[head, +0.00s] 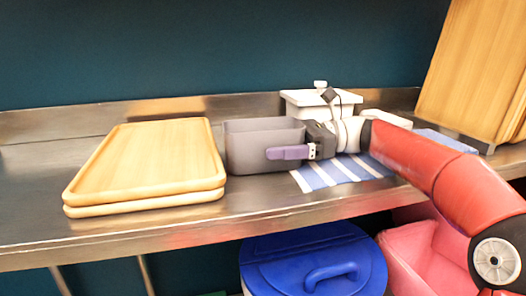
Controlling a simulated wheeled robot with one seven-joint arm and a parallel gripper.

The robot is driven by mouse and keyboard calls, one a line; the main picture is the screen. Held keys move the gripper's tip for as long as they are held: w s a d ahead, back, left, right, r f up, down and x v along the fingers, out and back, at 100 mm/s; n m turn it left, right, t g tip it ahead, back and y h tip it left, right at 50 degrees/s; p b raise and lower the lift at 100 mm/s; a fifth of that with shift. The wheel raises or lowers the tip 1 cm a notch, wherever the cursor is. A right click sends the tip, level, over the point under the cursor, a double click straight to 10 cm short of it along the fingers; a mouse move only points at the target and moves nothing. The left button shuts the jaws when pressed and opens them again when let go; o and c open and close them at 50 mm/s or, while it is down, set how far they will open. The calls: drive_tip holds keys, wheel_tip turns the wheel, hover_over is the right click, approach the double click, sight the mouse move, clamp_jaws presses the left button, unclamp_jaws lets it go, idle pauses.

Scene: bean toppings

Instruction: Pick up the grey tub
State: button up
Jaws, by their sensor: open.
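The grey tub (246,150) stands upright on the metal counter, just right of the stacked wooden trays. It looks open at the top. My gripper (285,152) is at the tub's right end, reaching in from the right. One purple finger shows in front of the tub's near side, overlapping its right part. The other finger is hidden by the tub or the gripper body. The jaws are open, and I cannot tell whether they touch the tub.
Two stacked wooden trays (150,160) lie at left. A blue-and-white striped cloth (343,172) lies under my arm. A white lidded container (305,104) stands behind the gripper. Wooden boards (470,70) lean at right. Below are a blue lidded bin (285,262) and a pink bin (410,250).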

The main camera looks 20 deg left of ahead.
drive_tip(key=c, duration=1.1)
drive_tip(key=shift+c, duration=0.2)
drive_tip(key=shift+r, duration=0.15)
